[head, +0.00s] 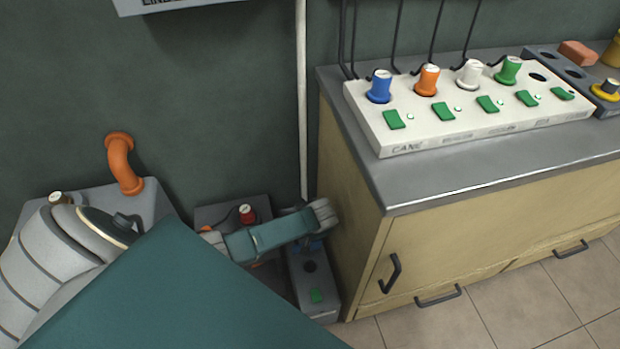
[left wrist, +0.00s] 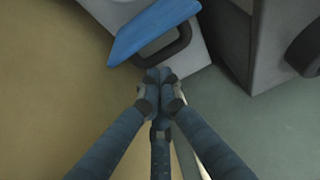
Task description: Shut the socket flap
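The blue socket flap (left wrist: 152,29) stands raised, tilted over a dark-rimmed socket (left wrist: 180,50) on a pale box (left wrist: 190,66) in the left wrist view. My left gripper (left wrist: 160,75) has its fingertips together, with nothing seen between them. The tips are just short of the socket's rim, on the near side; whether they touch the box is unclear. In the head view a low grey socket box (head: 328,304) with a green switch (head: 316,296) stands on the floor; my left arm hides its far end and most of the gripper. My right gripper is not in view.
A tan cabinet (head: 350,190) stands close to the right of the low box. On its top lies a white socket strip (head: 480,128) with coloured plugs. A dark box with a red knob (head: 247,214) is to the left, near machinery with an orange pipe (head: 125,165).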

